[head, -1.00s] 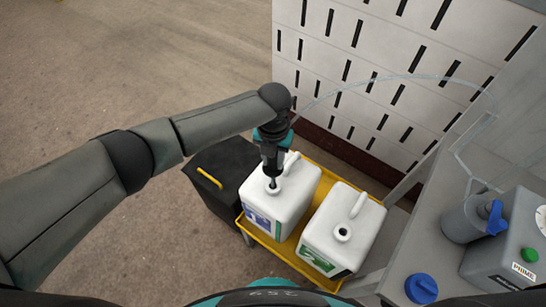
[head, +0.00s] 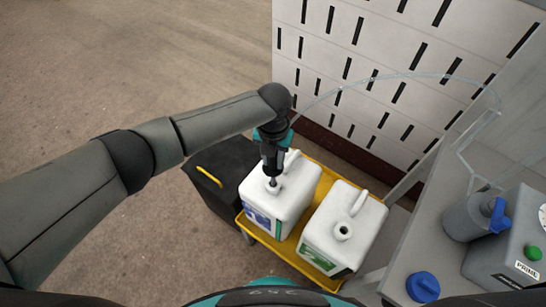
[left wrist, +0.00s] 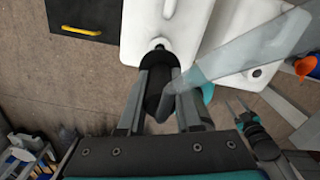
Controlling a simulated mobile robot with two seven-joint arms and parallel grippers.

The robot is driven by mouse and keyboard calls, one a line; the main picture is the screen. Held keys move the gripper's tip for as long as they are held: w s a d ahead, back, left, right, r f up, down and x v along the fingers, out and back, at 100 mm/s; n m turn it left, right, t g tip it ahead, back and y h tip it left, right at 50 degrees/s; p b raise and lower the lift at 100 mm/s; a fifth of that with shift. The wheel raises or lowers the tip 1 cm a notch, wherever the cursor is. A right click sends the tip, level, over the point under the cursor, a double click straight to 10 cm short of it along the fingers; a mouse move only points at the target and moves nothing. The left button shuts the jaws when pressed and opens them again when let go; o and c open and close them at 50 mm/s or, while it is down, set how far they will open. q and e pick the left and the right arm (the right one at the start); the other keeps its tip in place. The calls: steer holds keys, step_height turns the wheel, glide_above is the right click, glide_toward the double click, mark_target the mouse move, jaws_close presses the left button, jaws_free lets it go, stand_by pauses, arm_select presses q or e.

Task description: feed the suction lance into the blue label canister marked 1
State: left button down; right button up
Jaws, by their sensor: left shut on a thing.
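My left gripper (head: 271,163) is shut on the suction lance (head: 272,183) and points down over the blue label canister (head: 290,207). The lance stands roughly upright, its lower end at the canister's open mouth (head: 273,189); how far it is inside is hidden. In the left wrist view the dark lance body (left wrist: 160,97) sits between the fingers, over the mouth. The blue label is seen at a slant, its number hard to read. My right gripper (left wrist: 241,108) shows only in the left wrist view, fingers apart and empty.
A green label canister (head: 345,225) stands to the right in the same yellow tray (head: 281,247). A black box with a yellow handle (head: 209,177) is at the left. A clear hose (head: 420,75) arcs rightward. A grey pump unit (head: 507,262) and blue cap (head: 422,287) are at right.

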mark_target(273, 170)
arm_select(q)
steer(key=shift+f+b, duration=2.3)
steer(key=shift+f, duration=0.5)
steer(key=shift+f+b, duration=1.7)
steer(key=shift+f, duration=0.3)
steer(key=shift+f, duration=0.15)
steer(key=c, duration=0.5)
jaws_free()
